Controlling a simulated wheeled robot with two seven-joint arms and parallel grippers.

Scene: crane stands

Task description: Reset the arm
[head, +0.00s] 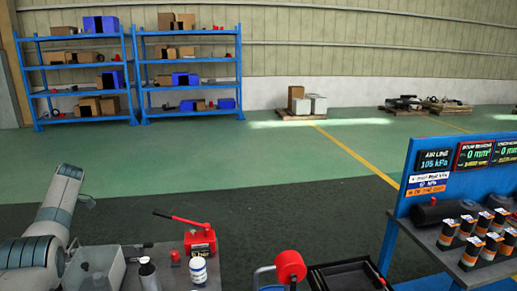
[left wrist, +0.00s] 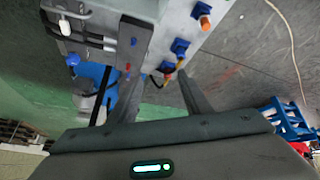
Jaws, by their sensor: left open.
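My left arm (head: 55,215) is bent at the left edge of the head view, in front of a bench with equipment. Its gripper cannot be made out clearly there. In the left wrist view my left gripper (left wrist: 158,80) shows two dark fingers spread apart, with nothing held between them. Beyond the fingers is a light grey unit (left wrist: 170,45) with blue fittings and an orange-tipped one. I cannot tell how far the fingers are from it. My right gripper is in neither view.
A red lever pump (head: 200,242) and a white can (head: 198,271) stand near my left arm. A red reel (head: 290,265) is at bottom centre. A blue bench (head: 402,205) with displays and several canisters is at right. Blue shelves (head: 136,75) stand far back; the floor between is clear.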

